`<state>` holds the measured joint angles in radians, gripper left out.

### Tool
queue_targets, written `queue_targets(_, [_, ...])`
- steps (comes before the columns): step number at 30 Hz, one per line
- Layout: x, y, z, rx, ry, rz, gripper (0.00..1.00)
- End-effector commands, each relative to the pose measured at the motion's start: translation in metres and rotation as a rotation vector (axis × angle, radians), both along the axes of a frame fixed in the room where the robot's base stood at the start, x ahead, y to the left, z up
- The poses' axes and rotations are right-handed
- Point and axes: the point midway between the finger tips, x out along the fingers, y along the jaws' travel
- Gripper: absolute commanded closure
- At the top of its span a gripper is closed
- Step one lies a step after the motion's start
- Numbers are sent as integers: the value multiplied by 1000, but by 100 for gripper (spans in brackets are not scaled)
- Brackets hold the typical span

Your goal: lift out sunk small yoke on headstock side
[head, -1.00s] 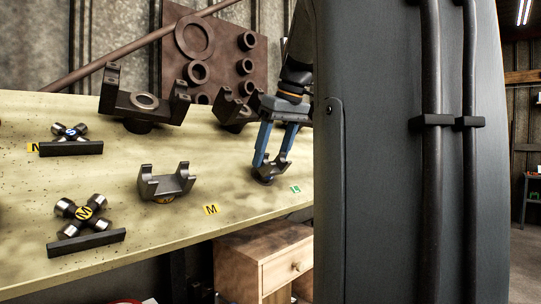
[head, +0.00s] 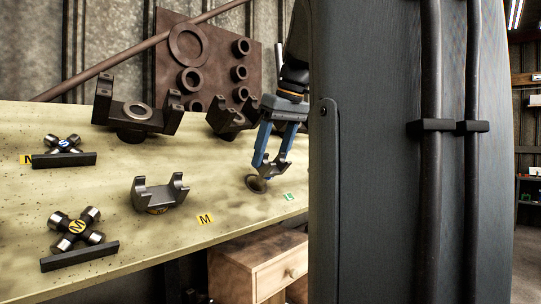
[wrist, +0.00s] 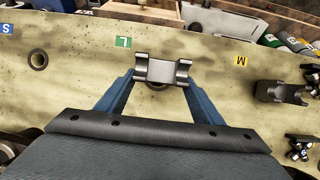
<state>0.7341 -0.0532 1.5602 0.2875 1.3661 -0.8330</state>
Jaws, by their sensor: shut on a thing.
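The small dark metal yoke (head: 275,167) is between the fingers of my gripper (head: 271,160) in the head view, near the green L label (head: 289,197). It appears raised a little above a dark round seat (head: 256,184) in the bench top. In the wrist view my gripper (wrist: 161,80) has a blue finger at each side of the yoke (wrist: 162,69), its two arms upward. Part of a round ring (wrist: 157,87) shows below the yoke. Whether the yoke's lower end is fully clear of the seat is hard to tell.
A medium yoke (head: 160,196) and the yellow M label (head: 205,219) are left of my gripper. A large yoke (head: 135,112) and another yoke (head: 231,119) stand behind. Crosses marked S (head: 64,146) and M (head: 77,229) sit further left. An empty ring (wrist: 38,60) shows in the wrist view.

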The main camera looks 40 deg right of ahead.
Motion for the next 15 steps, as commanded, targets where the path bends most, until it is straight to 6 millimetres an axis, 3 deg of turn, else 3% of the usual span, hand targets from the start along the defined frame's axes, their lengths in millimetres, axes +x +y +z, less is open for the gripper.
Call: queue_targets(15, [-22, -2, 38, -2, -2, -1, 94])
